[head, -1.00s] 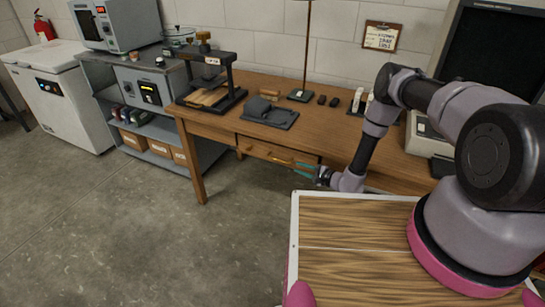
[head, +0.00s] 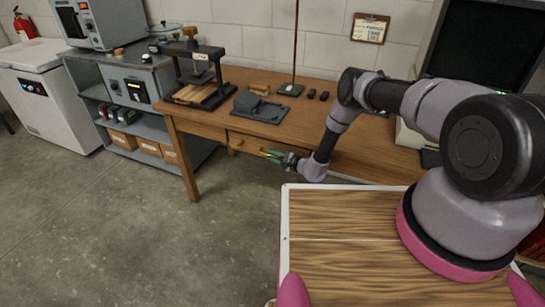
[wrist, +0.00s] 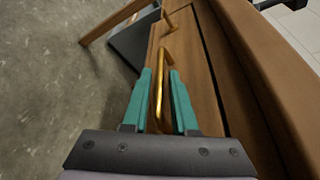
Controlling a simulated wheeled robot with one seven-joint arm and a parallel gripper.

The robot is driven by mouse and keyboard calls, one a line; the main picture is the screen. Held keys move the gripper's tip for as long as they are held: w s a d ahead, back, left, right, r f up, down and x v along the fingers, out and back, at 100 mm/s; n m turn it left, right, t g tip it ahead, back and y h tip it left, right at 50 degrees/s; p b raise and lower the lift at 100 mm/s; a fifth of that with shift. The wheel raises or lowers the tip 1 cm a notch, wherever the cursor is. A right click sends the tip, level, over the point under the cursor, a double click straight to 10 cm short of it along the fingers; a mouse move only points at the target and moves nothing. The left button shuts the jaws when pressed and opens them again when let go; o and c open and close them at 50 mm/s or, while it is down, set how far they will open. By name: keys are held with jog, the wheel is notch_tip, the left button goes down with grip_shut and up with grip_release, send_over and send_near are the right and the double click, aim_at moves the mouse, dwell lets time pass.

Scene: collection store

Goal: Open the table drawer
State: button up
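The wooden table (head: 345,155) has a drawer front (head: 252,141) below its top, which looks closed in the head view. In the wrist view, a long brass handle (wrist: 159,85) stands off the wooden drawer front (wrist: 195,75). My gripper (head: 270,153) is at the drawer front in the head view. In the wrist view its teal fingers (wrist: 160,72) are apart, one on each side of the handle. The handle runs between them, and I see no clear grip on it.
A grey shelf unit (head: 150,130) with boxes and a white chest (head: 45,95) stand left. The floor (head: 130,230) before the table is clear.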

jog(key=shift+c, duration=0.3)
grip_shut()
dwell(1.1)
